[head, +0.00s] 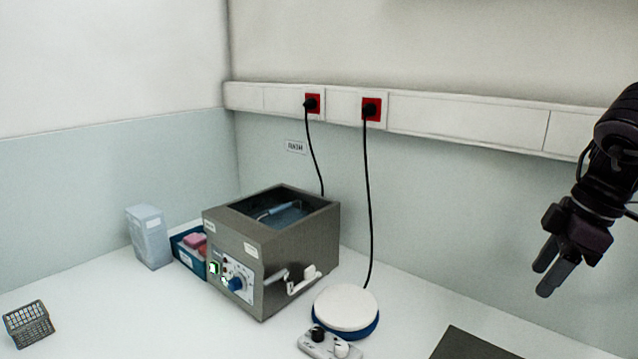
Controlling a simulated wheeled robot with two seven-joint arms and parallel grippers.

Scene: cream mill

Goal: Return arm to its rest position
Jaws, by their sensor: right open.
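My right gripper (548,276) hangs at the right side of the head view, at the end of my black right arm (610,150). Its two fingers point down and to the left. They are a little apart, with nothing between them. The gripper appears in the air over the right part of the white bench, in front of the wall, and touches nothing that I can see. My left gripper is not in the picture.
A grey metal bath (290,262) with an open top stands mid-bench. Left of it are a blue box (183,256) and a pale container (148,238). A wire basket (28,325) sits front left. A round white-topped plate (346,306), a small control box (330,345) and a dark mat (474,346) lie right. Cords hang from red sockets (372,109).

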